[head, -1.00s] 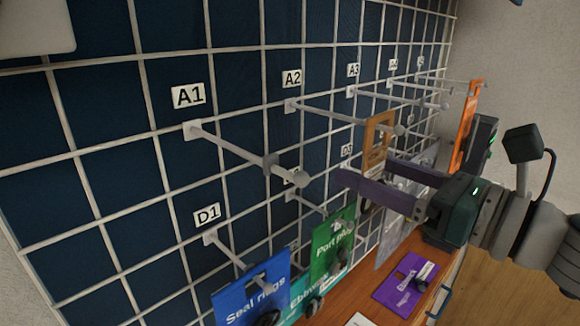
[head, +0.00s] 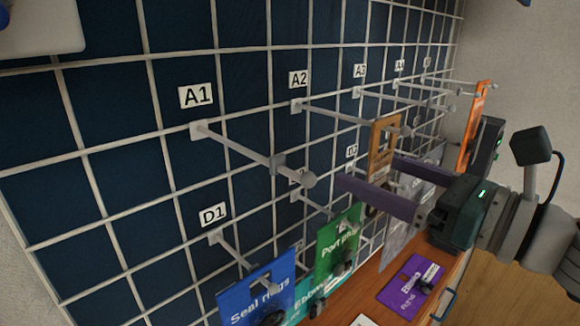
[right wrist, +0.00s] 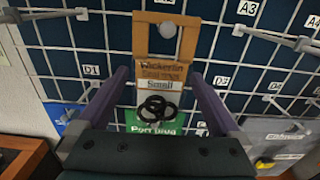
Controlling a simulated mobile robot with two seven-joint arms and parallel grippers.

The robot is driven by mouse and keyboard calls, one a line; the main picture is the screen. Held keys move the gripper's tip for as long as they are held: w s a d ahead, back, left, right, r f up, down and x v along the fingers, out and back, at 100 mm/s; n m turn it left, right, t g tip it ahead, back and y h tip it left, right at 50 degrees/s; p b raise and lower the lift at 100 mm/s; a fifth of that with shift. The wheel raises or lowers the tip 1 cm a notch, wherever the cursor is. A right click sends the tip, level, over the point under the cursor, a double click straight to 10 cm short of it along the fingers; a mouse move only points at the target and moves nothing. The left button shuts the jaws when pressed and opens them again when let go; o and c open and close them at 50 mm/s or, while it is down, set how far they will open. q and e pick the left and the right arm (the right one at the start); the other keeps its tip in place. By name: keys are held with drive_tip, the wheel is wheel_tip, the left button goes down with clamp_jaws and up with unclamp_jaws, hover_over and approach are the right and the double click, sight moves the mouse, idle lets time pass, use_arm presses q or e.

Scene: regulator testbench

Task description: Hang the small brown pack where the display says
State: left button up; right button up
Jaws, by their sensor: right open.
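The small brown pack (head: 382,150) hangs by its top opening near the outer end of the A2 peg (head: 340,115). In the right wrist view the brown pack (right wrist: 162,55) faces me, and the peg's round tip shows in its opening. Black rings show on its lower part. My right gripper (head: 368,172) is open, its purple fingers on either side of the pack's lower part. In the right wrist view the gripper (right wrist: 160,80) shows a gap on both sides of the pack. No readable display text shows. My left gripper is not in view.
Long pegs stick out at A1 (head: 250,155) and A3 (head: 400,96). A blue pack (head: 258,292) hangs at D1, a green pack (head: 338,245) beside it. An orange pack (head: 474,125) hangs farther back. A purple pack (head: 411,282) lies on the wooden surface (head: 345,297).

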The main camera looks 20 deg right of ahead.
drive_tip(key=b+v, duration=0.3)
drive_tip(key=v, duration=0.6)
drive_tip(key=s+a+f+n+g+y, duration=0.1)
drive_tip(key=s+a+f+n+g, duration=0.35)
drive_tip(key=a+n, duration=0.35)
drive_tip(key=s+a+f+n+g+y, duration=0.2)
drive_tip(key=s+a+f+n+g, duration=0.25)
drive_tip(key=n, duration=0.55)
drive_tip(key=s+d+f+n+g+h, duration=0.45)
drive_tip(key=n+h, duration=0.55)
drive_tip(key=n, duration=0.6)
drive_tip(key=w+r+p+v, duration=0.1)
drive_tip(key=w+p+v, duration=0.2)
drive_tip(key=p+v, duration=1)
drive_tip(key=w+p+v, duration=0.3)
drive_tip(key=p+v, duration=1.1)
drive_tip(key=p, duration=0.1)
drive_tip(key=shift+a+r+m+p, duration=0.2)
drive_tip(key=shift+r+m+p, duration=0.1)
drive_tip(key=shift+r, duration=0.2)
drive_tip(key=shift+f+t, duration=0.1)
drive_tip(key=shift+t, duration=0.15)
